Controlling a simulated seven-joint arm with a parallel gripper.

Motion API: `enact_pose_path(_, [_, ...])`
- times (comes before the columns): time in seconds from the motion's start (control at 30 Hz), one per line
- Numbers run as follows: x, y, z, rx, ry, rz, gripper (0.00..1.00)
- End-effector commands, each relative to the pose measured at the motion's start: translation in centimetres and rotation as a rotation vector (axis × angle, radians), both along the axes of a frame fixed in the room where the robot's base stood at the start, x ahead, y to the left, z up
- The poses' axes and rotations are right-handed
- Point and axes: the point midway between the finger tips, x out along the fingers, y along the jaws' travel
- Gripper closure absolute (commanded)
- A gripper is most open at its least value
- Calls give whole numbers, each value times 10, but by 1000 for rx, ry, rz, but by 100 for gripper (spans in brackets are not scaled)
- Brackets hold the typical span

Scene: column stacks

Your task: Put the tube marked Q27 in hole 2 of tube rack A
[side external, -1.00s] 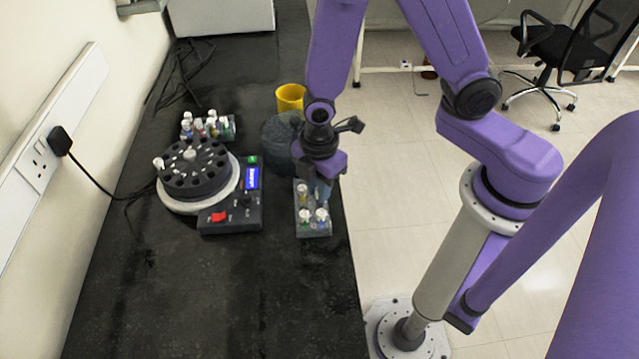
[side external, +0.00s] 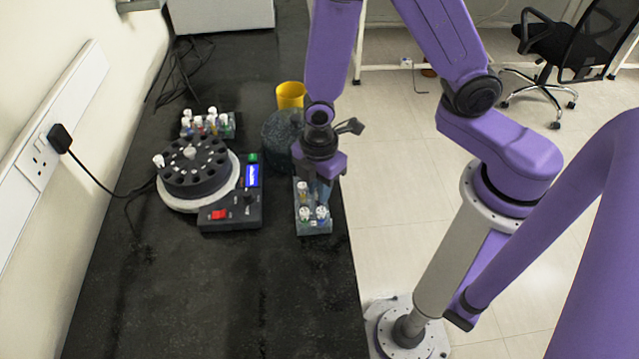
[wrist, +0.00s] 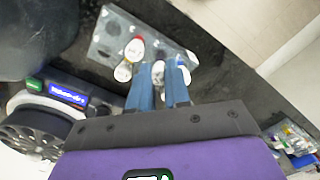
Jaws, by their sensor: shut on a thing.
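My gripper (side external: 321,192) is pointed down over the grey tube rack (side external: 313,229) near the bench's right edge. In the wrist view my gripper's blue fingers (wrist: 165,88) are shut on a white-capped tube (wrist: 158,72). Its marking cannot be read. The rack (wrist: 105,43) shows bare holes on its left part. A red-and-white tube (wrist: 133,48) and a white-capped tube (wrist: 122,72) are left of the fingers. Another tube with a white and blue top (wrist: 183,70) is close by on the right. The rack's letter and hole numbers cannot be read. The fingers hide the held tube's lower part.
A centrifuge with a black rotor (side external: 195,166) stands left of the rack. Behind it is another rack with several tubes (side external: 208,127). A dark round container (side external: 278,143) and a yellow cup (side external: 290,96) stand behind my gripper. The front bench is clear.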

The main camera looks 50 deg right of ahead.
Motion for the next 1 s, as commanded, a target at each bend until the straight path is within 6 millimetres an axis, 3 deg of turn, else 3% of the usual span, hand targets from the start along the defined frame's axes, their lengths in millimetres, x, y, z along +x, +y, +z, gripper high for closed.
enact_pose_path(0.9, [0,0,-17,-1,0,0,100])
enact_pose_path(0.93, [0,0,-17,-1,0,0,77])
enact_pose_path(1.0, [0,0,-17,-1,0,0,54])
